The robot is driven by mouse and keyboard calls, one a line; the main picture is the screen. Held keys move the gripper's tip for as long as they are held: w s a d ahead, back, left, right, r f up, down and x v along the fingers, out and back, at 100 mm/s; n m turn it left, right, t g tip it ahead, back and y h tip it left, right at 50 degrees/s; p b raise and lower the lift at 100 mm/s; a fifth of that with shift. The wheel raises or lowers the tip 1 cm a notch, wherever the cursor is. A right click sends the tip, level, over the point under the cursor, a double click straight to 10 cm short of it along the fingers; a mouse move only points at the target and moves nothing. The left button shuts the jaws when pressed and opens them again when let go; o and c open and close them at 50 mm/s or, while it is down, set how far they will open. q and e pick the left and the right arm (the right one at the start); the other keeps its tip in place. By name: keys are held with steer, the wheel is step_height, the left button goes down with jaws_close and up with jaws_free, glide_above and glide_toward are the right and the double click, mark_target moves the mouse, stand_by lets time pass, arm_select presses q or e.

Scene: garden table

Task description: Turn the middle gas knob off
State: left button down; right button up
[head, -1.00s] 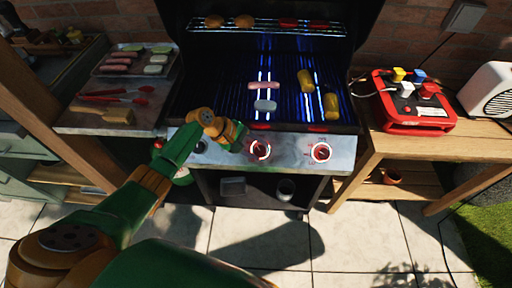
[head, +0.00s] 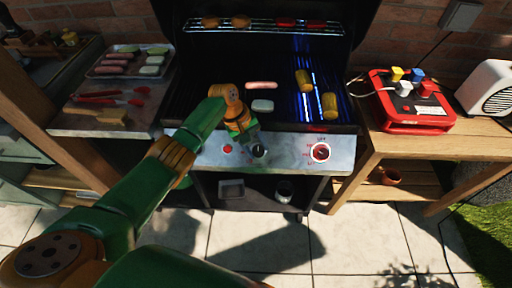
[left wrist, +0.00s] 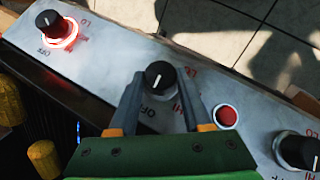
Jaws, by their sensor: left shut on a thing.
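The middle gas knob (left wrist: 160,75) is black with a white pointer line and sits between the fingers of my left gripper (left wrist: 160,100) in the left wrist view. The gripper is shut on it. The pointer faces the OFF mark, and no red ring glows around this knob. In the head view my left gripper (head: 250,143) reaches down to the front panel (head: 285,145), partly covering the middle knob (head: 259,151). The right knob (head: 320,152) has a glowing red ring, also lit in the left wrist view (left wrist: 57,28). My right gripper is not in view.
The left knob (left wrist: 300,150) is unlit, and a red button (left wrist: 225,117) sits between it and the middle knob. Blue flames show only under the grill's right side, near the corn (head: 329,105). Side tables hold a food tray (head: 130,72) and a red case (head: 415,115).

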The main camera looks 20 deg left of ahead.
arm_select(q)
steer(key=shift+s+f, duration=0.2)
steer(key=shift+c, duration=1.7)
jaws_free()
steer(key=shift+w+d, duration=0.1)
steer(key=p+v, duration=0.1)
steer(key=v, duration=0.6)
